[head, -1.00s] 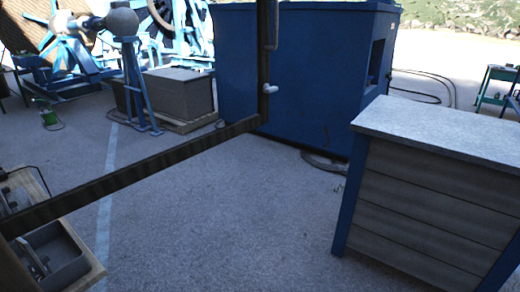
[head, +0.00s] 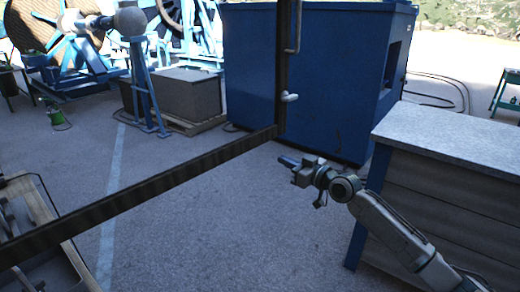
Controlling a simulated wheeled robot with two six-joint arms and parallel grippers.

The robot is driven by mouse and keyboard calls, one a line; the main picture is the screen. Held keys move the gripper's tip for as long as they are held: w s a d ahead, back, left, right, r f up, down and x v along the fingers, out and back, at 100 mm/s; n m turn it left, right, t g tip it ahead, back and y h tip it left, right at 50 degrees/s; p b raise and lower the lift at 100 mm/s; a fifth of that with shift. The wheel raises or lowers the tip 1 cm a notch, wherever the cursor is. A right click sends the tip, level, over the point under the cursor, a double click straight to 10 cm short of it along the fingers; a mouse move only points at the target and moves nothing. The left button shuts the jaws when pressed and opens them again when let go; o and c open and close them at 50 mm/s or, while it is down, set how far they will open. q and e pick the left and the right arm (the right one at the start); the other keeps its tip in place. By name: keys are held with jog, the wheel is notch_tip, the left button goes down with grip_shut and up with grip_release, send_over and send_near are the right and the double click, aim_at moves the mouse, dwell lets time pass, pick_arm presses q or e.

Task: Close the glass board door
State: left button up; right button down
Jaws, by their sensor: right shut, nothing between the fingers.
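The glass board door (head: 150,187) stands open across the left and middle of the head view. I see its dark bottom rail and its upright edge, and I look through its pane. A long handle (head: 293,30) and a small pale knob (head: 289,97) sit on the upright edge. My right gripper (head: 286,160) is shut and empty. In the picture it lies just below and right of the door's lower corner, apart from the knob; its depth to the door is hard to tell. My left gripper is not in view.
A blue cabinet (head: 245,60) stands behind the door edge. A grey-topped workbench (head: 460,135) is close on the right, beside my right arm. A wooden tray (head: 40,200) with parts is at lower left. Open pavement (head: 200,235) lies between.

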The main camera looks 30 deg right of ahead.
aim_at(253, 146)
jog(key=p+x, duration=0.4)
jog(key=x, duration=0.6)
jog(key=shift+w+a+r, duration=0.1)
jog(key=shift+w+r, duration=0.05)
jog(key=shift+w+a, duration=0.15)
jog(key=shift+w, duration=0.35)
